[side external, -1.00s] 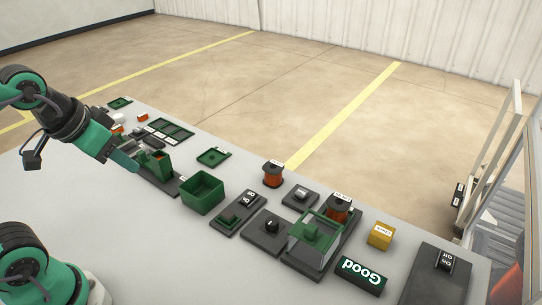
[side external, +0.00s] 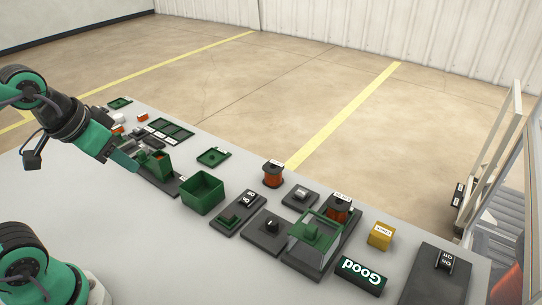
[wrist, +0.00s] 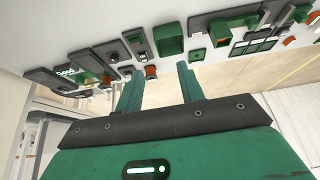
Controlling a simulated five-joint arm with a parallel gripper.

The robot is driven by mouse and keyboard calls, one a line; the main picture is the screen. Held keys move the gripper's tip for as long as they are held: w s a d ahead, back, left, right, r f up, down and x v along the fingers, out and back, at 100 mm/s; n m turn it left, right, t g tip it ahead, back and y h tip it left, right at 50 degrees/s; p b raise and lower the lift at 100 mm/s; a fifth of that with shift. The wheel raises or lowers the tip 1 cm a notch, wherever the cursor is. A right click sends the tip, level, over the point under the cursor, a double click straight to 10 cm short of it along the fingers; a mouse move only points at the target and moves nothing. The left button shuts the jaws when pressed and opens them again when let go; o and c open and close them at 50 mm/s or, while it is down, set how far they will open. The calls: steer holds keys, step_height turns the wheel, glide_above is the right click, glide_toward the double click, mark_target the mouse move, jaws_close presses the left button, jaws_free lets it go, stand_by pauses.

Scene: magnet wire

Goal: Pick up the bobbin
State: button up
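A bobbin-like spool of copper-orange wire with dark ends (side external: 273,174) stands upright near the table's far edge. A second, similar spool (side external: 339,208) sits on a dark machine with a green frame, farther right. I cannot tell which of them the task means. In the wrist view an orange spool (wrist: 151,72) shows beyond and between my fingers, well away from them. My gripper (wrist: 158,84) is open and empty, its two green fingers apart. In the side view my gripper (side external: 125,161) hangs at the left, far from both spools.
A green open bin (side external: 203,193) stands mid-table between my gripper and the spools. Switch boxes, a yellow block (side external: 381,236) and a green "Good" sign (side external: 361,275) are at the right. Trays (side external: 170,129) and small parts lie at the left. The table's near part is clear.

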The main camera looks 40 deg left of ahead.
stand_by(0.4)
steer(key=o, duration=0.5)
steer(key=shift+o, duration=0.2)
steer(key=shift+w+r, duration=0.1)
steer(key=w+d+r+g, duration=0.1)
steer(key=w+d+r, duration=0.15)
steer(key=w, duration=0.35)
steer(key=w+d+r, duration=0.2)
steer(key=w+r, duration=0.1)
steer(key=w, duration=0.2)
steer(key=g, duration=0.5)
glide_above(340, 201)
steer(key=f, duration=1.7)
steer(key=shift+a+f, duration=0.25)
steer(key=shift+a, duration=0.05)
steer(key=shift+d+f, duration=0.25)
steer(key=shift+f, duration=0.05)
